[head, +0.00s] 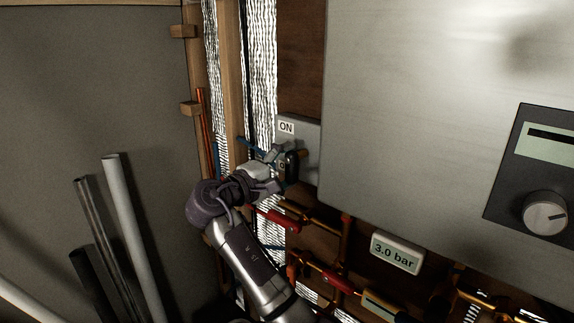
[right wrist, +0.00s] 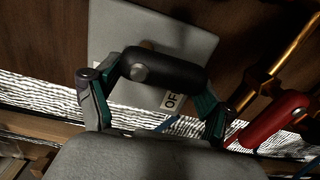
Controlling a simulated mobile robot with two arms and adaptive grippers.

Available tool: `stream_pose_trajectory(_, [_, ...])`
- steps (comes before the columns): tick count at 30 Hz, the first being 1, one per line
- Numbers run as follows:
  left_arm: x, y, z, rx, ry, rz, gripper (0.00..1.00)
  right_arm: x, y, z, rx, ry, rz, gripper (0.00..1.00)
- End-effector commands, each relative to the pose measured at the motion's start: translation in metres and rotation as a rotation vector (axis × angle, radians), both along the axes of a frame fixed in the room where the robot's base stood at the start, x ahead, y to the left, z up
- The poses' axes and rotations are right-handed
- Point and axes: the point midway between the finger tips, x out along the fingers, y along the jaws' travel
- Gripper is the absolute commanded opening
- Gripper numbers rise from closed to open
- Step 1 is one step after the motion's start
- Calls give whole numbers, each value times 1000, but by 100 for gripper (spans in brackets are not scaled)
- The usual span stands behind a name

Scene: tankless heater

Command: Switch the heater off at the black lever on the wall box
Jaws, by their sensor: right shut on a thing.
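The grey wall box (head: 310,135) is at the left edge of the heater in the head view, with an "ON" label (head: 286,128) near its top. The black lever (head: 292,166) is on its front, partly covered by my right gripper (head: 281,168). In the right wrist view the box's grey plate (right wrist: 190,38) fills the top middle. The black lever (right wrist: 165,72) lies across it between the two fingers of my right gripper (right wrist: 158,88), which is shut on it. A partly hidden "OFF" label (right wrist: 171,101) shows just past the lever. My left gripper is not in view.
The large pale heater casing (head: 420,110) stands right of the box. Red-handled valves (head: 275,217) and copper pipes are below it, with a "3.0 bar" display (head: 397,252). A wooden stud (head: 231,85) is on the left. Several loose pipes (head: 133,230) lean at the lower left.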

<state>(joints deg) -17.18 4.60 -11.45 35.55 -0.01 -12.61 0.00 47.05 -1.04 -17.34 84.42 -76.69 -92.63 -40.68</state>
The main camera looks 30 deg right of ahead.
Motion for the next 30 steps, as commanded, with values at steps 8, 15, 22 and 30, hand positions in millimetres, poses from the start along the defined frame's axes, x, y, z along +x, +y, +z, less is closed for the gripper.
stream_pose_trajectory(8, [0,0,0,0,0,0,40,0,0,0,-3,4,-1,92])
stream_pose_trajectory(15, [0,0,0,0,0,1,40,0,0,0,-2,2,-1,100])
stream_pose_trajectory(22, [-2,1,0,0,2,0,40,-1,5,-1,-1,2,0,100])
stream_pose_trajectory(30, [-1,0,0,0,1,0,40,-17,51,-1,1,3,3,100])
